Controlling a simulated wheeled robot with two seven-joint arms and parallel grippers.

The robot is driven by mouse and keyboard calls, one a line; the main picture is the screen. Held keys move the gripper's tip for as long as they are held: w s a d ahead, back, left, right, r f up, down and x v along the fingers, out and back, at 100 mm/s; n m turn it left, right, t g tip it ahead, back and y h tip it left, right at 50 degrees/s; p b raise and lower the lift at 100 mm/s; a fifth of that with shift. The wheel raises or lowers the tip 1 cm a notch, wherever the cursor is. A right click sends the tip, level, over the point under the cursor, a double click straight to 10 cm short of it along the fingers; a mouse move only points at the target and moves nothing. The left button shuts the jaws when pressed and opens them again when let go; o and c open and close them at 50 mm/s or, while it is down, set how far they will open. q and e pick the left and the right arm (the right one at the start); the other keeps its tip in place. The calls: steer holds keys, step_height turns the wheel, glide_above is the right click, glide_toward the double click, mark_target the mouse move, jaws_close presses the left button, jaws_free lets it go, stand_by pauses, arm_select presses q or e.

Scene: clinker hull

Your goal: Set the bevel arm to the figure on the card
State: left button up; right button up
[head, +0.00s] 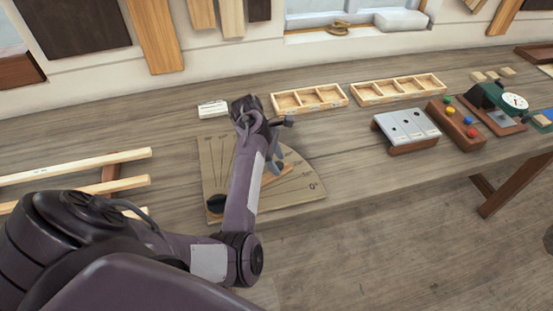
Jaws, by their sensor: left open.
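The bevel board (300,193) is a flat wooden board with a curved edge, lying on the bench. Dark lines fan out across it, with "0°" near its right corner. A dark round pivot (215,204) sits at its lower left. An orange-brown wooden strip, seemingly the bevel arm (271,177), shows partly beside my left forearm; the rest is hidden, so its angle cannot be read exactly. My left gripper (277,158) is open over the board, close to the strip; whether it touches cannot be told. A small white card (212,109) stands behind the board; its figure is too small to read.
Two wooden divided trays (309,108) (398,99) lie behind the board. A grey-topped block (406,128), a block with coloured knobs (457,122) and a green dial device (497,104) stand right. Wooden strips (75,165) lie left. The bench's front edge is near the board.

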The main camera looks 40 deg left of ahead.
arm_select(q)
steer(key=shift+d+f, duration=0.1)
steer(key=shift+f, duration=0.1)
arm_select(e)
steer(key=shift+a, duration=0.1)
arm_select(q)
steer(key=shift+c, duration=0.7)
jaws_close()
arm_select(e)
steer(key=shift+a, duration=0.25)
arm_select(q)
steer(key=shift+w, duration=0.1)
